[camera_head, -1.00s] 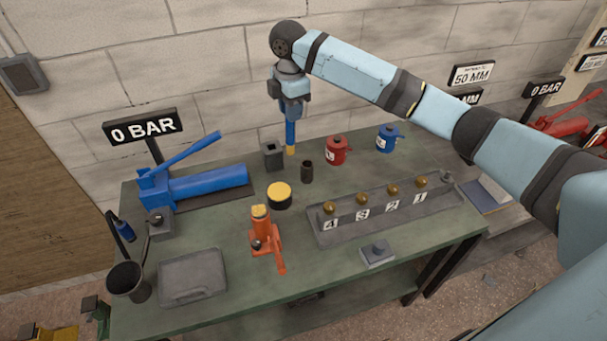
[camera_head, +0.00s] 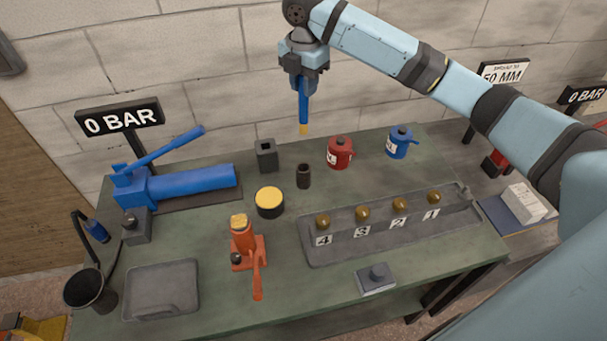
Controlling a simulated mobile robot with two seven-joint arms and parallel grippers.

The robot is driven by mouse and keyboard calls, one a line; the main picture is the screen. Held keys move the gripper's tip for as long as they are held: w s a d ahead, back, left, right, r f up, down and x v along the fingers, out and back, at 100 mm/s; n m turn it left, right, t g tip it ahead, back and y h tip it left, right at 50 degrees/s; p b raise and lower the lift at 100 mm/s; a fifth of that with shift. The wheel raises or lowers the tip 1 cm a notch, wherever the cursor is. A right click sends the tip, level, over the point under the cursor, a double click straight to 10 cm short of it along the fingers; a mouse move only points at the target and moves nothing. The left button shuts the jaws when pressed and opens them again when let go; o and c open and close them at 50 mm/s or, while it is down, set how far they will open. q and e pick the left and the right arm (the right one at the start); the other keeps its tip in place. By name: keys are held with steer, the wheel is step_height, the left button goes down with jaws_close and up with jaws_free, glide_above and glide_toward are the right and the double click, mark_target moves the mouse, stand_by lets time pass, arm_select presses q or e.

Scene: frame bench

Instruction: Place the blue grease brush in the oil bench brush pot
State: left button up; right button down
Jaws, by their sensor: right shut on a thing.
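My right gripper (camera_head: 303,80) is shut on the blue grease brush (camera_head: 303,102). The brush hangs upright with its yellowish tip down, and its top end is hidden in the jaws. A small dark round cup (camera_head: 303,177), which looks like the brush pot, stands on the green bench (camera_head: 215,285). In the picture the brush tip is directly above the cup, with a clear gap between them. My left gripper is not in view.
A grey square holder (camera_head: 267,155) and a yellow-topped tin (camera_head: 269,202) stand left of the cup. A red can (camera_head: 339,152) and a blue can (camera_head: 400,142) stand to its right. An orange jack (camera_head: 246,245) and a numbered tray (camera_head: 385,247) are nearer.

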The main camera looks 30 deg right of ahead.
mark_target(304, 122)
step_height(304, 122, down, 15)
steer(key=shift+r, duration=0.1)
step_height(304, 122, down, 5)
steer(key=shift+r, duration=0.1)
stand_by(0.3)
steer(key=c, duration=0.9)
jaws_free()
steer(key=shift+f, duration=0.2)
steer(key=shift+c, duration=0.2)
steer(key=shift+r, duration=0.1)
step_height(304, 122, up, 12)
steer(key=shift+s+a+r, duration=0.1)
steer(key=shift+a, duration=0.05)
